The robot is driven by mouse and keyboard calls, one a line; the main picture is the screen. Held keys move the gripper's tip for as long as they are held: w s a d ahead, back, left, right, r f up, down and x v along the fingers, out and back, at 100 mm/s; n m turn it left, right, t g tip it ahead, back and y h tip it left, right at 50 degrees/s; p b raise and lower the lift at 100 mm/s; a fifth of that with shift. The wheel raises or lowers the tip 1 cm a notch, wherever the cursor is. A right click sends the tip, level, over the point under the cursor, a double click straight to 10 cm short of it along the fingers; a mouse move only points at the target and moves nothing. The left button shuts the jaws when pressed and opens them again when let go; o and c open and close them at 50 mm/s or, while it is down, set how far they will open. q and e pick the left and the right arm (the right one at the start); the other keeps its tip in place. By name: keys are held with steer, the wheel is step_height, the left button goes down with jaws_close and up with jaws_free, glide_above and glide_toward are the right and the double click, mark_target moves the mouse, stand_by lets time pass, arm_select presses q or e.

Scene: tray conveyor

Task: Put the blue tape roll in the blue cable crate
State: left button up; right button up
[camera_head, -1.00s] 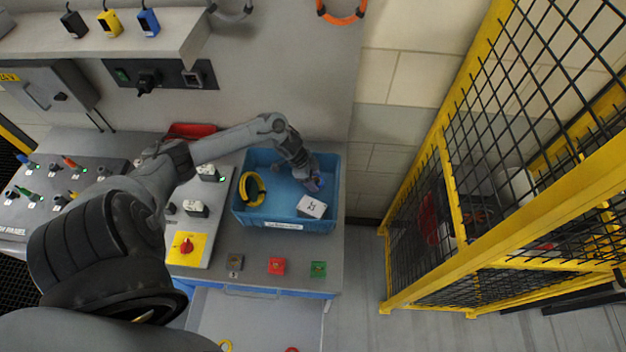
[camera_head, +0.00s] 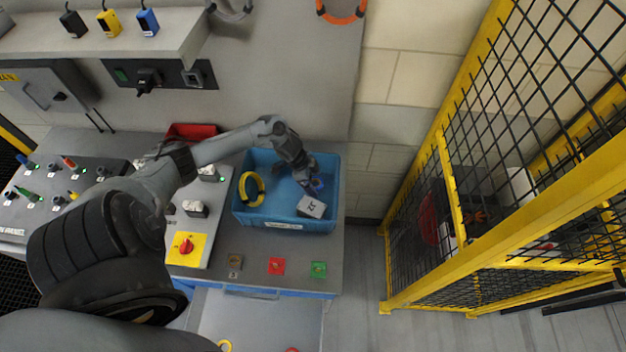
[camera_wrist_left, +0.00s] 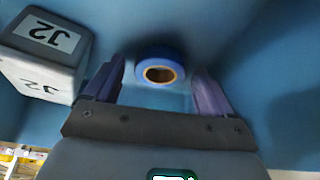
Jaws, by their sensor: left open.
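The blue tape roll (camera_wrist_left: 160,53) lies inside the blue crate (camera_head: 283,223), and its tan core shows in the left wrist view. In the head view it is a small blue spot (camera_head: 317,184), partly covered by my gripper. My left gripper (camera_head: 311,184) is inside the crate's outline. In the left wrist view its fingers (camera_wrist_left: 158,88) are open, one on each side of the roll, with visible gaps. My right gripper is in no view.
A grey-white box marked J2 (camera_head: 311,206) lies in the crate, close beside one finger. A yellow cable coil (camera_head: 243,188) lies at the crate's left side. A red bin (camera_head: 190,131) and switch panels stand left. A yellow-framed mesh fence (camera_head: 447,185) stands right.

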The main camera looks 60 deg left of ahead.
arm_select(q)
steer(key=p+v, duration=0.1)
steer(key=v, duration=1.1)
steer(key=shift+r, duration=0.15)
